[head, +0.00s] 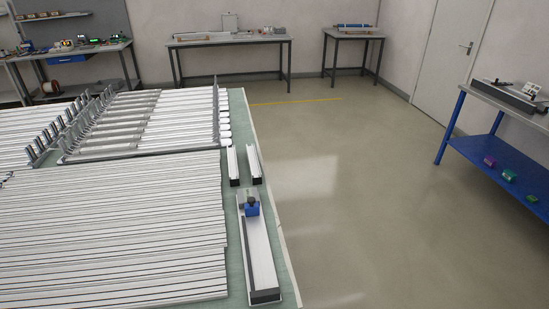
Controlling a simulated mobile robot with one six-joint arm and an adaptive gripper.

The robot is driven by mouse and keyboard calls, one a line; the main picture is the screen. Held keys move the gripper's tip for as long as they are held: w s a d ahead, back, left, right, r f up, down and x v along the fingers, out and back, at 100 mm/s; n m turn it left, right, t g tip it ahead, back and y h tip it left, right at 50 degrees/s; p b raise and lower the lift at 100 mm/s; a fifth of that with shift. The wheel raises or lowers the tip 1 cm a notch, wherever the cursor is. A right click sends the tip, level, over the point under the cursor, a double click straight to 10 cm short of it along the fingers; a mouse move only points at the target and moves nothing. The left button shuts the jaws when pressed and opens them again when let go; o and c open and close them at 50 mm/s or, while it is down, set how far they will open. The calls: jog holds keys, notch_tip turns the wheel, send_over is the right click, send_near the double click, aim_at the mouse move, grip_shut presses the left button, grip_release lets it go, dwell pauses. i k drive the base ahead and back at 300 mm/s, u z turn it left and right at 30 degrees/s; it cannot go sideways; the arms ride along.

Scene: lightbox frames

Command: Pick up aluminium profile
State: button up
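Many long silvery-white aluminium profiles (110,235) lie side by side on the green-topped table at the left of the head view. A second group of profiles (150,118) lies behind them in a dark frame with upright posts. Two short profile pieces, one at the left (232,163) and one at the right (253,162), lie near the table's right edge with dark ends towards me. My gripper is not in view.
The green table top (237,265) shows bare around the bar. A blue bench (500,155) stands at the right with small coloured items below. Dark-legged benches (230,42) line the back wall, near a white door (452,60). The grey floor (360,190) between is clear.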

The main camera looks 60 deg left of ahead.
aim_at(255, 170)
jog(key=u, duration=0.05)
jog(key=i, duration=2.5)
jog(key=u, duration=2.8)
